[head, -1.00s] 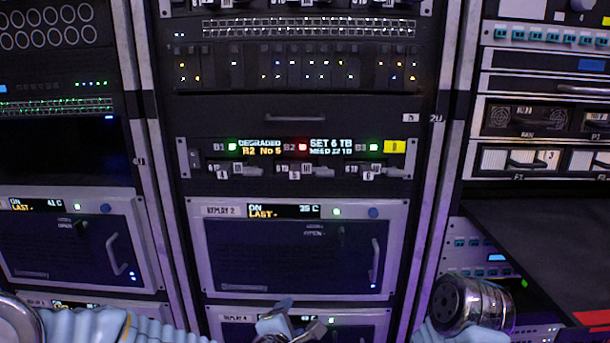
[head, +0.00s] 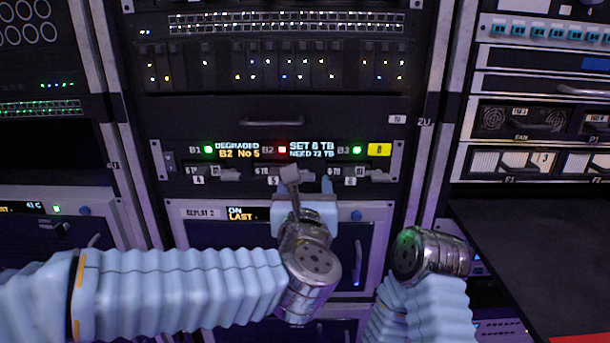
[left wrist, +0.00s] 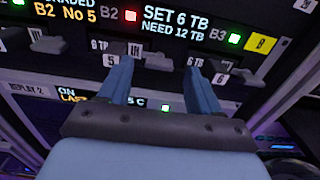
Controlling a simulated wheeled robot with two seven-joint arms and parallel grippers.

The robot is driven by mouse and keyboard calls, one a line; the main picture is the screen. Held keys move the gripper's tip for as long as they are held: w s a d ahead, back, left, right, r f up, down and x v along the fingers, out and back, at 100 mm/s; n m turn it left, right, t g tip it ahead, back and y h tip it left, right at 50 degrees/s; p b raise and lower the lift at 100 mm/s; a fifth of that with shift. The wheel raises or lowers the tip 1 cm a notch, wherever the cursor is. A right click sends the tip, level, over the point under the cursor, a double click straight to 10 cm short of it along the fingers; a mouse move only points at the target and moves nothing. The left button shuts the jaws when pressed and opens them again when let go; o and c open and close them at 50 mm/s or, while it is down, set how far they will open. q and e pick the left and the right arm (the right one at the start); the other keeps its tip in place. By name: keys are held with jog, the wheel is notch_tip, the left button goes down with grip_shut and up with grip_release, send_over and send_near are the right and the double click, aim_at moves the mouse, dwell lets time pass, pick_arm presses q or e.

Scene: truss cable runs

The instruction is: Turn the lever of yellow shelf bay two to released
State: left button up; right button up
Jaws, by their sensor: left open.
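The yellow shelf (head: 405,172) is the dark strip with a yellow tag and lights B1, B2 and B3. The B2 light is red; B1 and B3 are green. The bay two lever (left wrist: 158,63) is a grey handle right of label 5, below the "NEED 12 TB" text. In the left wrist view it lies between my fingertips, with no clear contact. My left gripper (head: 308,183) is open in front of bay two, and it also shows in the left wrist view (left wrist: 157,72). In the head view its fingers partly hide the lever. My right gripper is out of view.
Neighbouring levers of bay one (head: 228,174) and bay three (head: 382,174) sit close on either side. A unit marked Replay 2 (head: 200,213) is directly below. A drawer with a handle (head: 272,123) is above. A dark open surface (head: 530,250) lies at the right.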

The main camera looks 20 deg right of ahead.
aim_at(305, 178)
pick_arm(q)
jog(key=shift+x, duration=1.55)
jog(key=shift+c, duration=0.5)
jog(key=c, duration=0.9)
